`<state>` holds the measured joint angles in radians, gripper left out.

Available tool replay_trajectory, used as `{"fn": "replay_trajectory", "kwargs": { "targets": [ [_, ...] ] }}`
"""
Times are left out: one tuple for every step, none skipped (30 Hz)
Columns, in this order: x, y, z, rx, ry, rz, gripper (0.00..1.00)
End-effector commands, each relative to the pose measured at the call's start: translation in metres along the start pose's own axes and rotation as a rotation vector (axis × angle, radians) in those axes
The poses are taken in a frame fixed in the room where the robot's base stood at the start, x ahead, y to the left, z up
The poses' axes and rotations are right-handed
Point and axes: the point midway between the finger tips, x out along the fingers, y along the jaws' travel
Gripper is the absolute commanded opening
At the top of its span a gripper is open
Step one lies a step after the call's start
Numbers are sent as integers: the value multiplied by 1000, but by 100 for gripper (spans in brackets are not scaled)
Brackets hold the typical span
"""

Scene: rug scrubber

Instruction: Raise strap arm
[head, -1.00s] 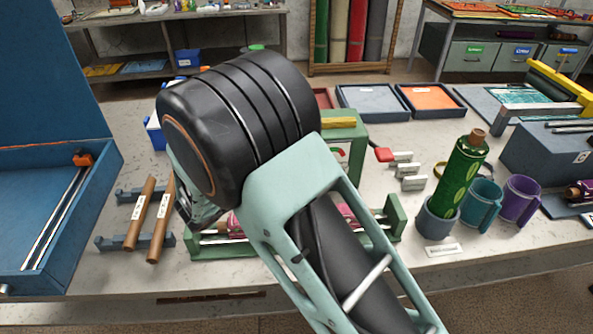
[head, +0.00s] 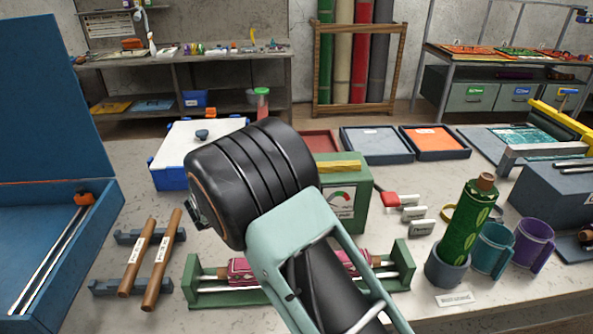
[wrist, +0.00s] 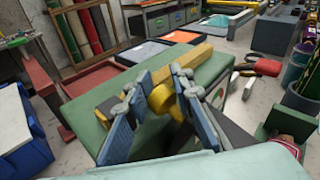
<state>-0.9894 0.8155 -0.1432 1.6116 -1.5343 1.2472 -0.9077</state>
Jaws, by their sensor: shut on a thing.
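A green box-shaped unit (head: 348,200) with a dial on its front stands on the table, partly hidden behind my arm in the head view. A yellow strap arm (head: 338,166) lies along its top. In the wrist view the yellow strap arm (wrist: 188,62) slants over the green top, with a rounded yellow end between the blue fingers. My gripper (wrist: 158,90) is shut on this yellow part, just above the green top. In the head view my own wrist hides the fingers.
A green stand with a pink patterned roll (head: 240,267) is in front of the unit. A blue-and-white cooler (head: 172,172) is left, red-handled blocks (head: 400,203) right. A green bottle (head: 468,220) and mugs are farther right. Shallow trays (head: 375,146) lie behind.

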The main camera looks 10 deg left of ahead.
Motion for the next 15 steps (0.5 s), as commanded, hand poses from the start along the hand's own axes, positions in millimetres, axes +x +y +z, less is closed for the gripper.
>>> {"fn": "replay_trajectory", "kwargs": {
  "targets": [
    [-2,4,-20,-12,28,12,0],
    [-2,4,-21,-12,29,12,0],
    [-2,4,-21,-12,30,11,0],
    [-2,4,-21,-13,30,11,0],
    [-2,4,-22,-13,30,11,0],
    [-2,4,-22,-14,30,11,0],
    [-2,4,-22,-14,30,11,0],
    [-2,4,-22,-14,30,11,0],
    [-2,4,-22,-14,30,11,0],
    [-2,4,-22,-14,30,11,0],
    [-2,4,-22,-14,30,11,0],
    [-2,4,-22,-14,30,11,0],
    [-2,4,-22,-14,30,11,23],
    [-2,4,-22,-14,30,11,26],
    [-2,4,-22,-14,30,11,30]
  ]
}}
